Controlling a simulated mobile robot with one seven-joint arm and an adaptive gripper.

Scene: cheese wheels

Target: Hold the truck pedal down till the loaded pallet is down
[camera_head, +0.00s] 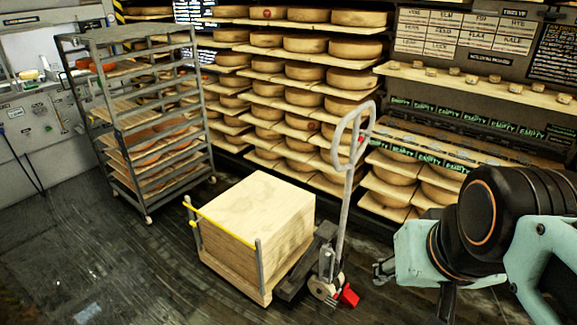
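The pallet truck (326,262) stands at the middle right with its grey looped handle (345,190) upright. Its red pedal (348,296) sticks out low on the right side, beside the wheel. The loaded pallet (232,278) carries a large pale wooden block (258,210). Whether the pallet rests on the floor or sits slightly raised, I cannot tell. My gripper (380,270) is right of the truck, above and right of the pedal, and seems apart from it. Its fingers are small and partly hidden by my arm, so their opening is unclear.
A grey wheeled rack (140,125) with boards stands left of the pallet. Shelves of cheese wheels (305,45) line the back wall. A yellow bar (222,232) on posts edges the pallet's left side. The dark floor (130,270) at front left is clear.

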